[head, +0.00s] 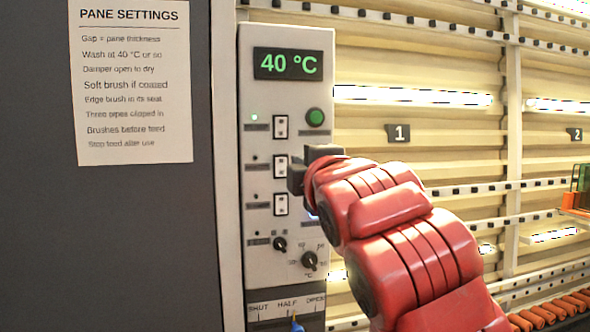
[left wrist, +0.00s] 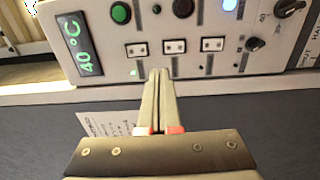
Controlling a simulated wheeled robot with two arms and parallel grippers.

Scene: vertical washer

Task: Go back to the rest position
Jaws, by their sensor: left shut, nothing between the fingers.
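My left gripper (head: 309,166) is in front of the grey control panel (head: 262,100), its red arm reaching in from the lower right. In the left wrist view its two fingers (left wrist: 160,73) are together and empty. The tips show just below the row of white rocker switches (left wrist: 174,46), between the first two; whether they touch the panel I cannot tell. The panel's display (head: 287,64) reads 40 °C, with a green button (head: 315,117) under it. A blue lit button (left wrist: 229,5) shows in the wrist view, mostly hidden in the head view. My right gripper is not in view.
Black knobs (head: 309,260) and a SHUT/HALF/OPEN scale (head: 286,305) are low on the panel. A dark wall with a paper notice (head: 131,90) stands left. Right are roller rails (head: 490,187), lamps (head: 412,96) and orange rollers (head: 545,315).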

